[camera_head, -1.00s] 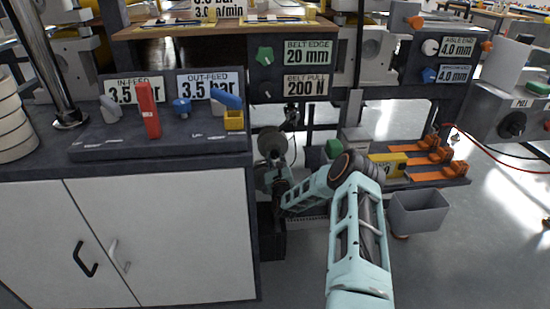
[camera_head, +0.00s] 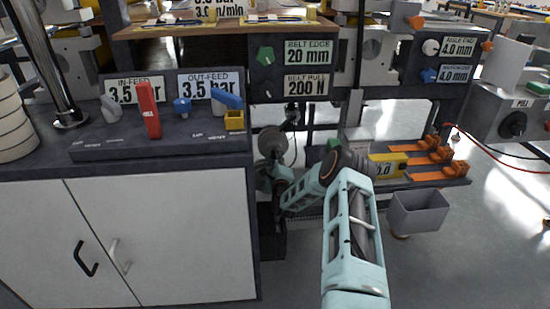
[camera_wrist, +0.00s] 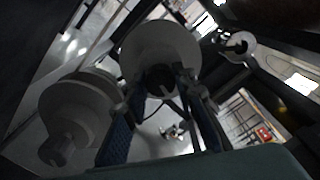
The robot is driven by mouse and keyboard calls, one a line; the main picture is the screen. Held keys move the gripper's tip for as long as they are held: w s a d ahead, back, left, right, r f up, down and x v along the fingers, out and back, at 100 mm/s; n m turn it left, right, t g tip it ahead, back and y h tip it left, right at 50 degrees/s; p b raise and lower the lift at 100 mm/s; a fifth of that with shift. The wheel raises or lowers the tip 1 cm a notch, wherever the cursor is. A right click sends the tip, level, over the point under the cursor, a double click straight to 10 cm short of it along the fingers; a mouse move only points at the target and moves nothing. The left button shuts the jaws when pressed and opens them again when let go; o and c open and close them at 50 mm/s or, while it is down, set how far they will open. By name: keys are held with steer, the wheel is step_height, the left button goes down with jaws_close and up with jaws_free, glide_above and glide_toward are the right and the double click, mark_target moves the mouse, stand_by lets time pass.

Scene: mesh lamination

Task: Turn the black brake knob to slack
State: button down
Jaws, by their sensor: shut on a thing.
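In the head view my arm reaches down between the cabinet and the machine frame, and the knob and fingertips cannot be made out there.
A second pale reel-like disc (camera_wrist: 75,110) stands close at left in the wrist view. In the head view, the white cabinet (camera_head: 160,235) is left of my arm, and a grey bin (camera_head: 418,212) and orange clamps (camera_head: 440,157) are at right. Open floor lies at front right.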

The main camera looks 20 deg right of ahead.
steer(key=shift+n, duration=0.3)
steer(key=c, duration=1.6)
jaws_free()
steer(key=shift+d, duration=0.1)
step_height(320, 180, up, 10)
